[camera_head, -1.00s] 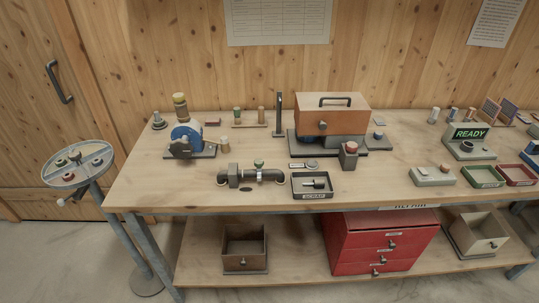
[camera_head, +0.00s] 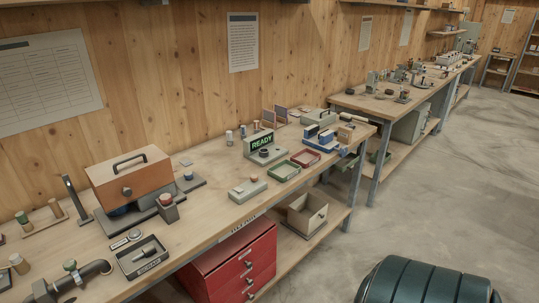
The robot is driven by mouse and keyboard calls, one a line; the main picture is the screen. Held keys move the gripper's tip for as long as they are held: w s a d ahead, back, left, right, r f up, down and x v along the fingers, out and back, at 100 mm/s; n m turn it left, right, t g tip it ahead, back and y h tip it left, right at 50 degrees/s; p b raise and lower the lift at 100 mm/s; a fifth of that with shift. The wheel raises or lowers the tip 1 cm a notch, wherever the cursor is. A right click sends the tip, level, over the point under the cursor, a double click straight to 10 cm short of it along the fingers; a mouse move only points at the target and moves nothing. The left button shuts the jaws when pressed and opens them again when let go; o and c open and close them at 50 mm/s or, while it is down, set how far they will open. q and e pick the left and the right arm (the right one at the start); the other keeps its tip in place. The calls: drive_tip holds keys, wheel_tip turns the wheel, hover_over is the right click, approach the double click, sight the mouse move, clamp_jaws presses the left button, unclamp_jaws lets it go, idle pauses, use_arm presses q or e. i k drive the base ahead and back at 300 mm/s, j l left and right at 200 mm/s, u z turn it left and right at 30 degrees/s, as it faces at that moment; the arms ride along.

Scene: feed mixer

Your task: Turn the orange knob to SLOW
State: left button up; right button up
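I cannot make out an orange knob or a SLOW label in this view. An orange-brown box (camera_head: 130,185) with a dark handle and a small dark knob on its front stands on the near bench. Beside it is a small grey block with a reddish top (camera_head: 167,202). A grey unit with a green READY display (camera_head: 262,141) stands farther along the bench. The far bench (camera_head: 372,101) holds several small devices, too small to identify. Neither of my grippers is in view.
The near bench (camera_head: 208,212) runs from lower left toward the centre, with a red drawer cabinet (camera_head: 235,262) below it. A dark green ribbed object (camera_head: 430,283) is at the bottom right edge. Grey floor (camera_head: 440,185) is open right of the benches.

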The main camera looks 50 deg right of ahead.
sight(254, 177)
drive_tip(key=z, duration=1.45)
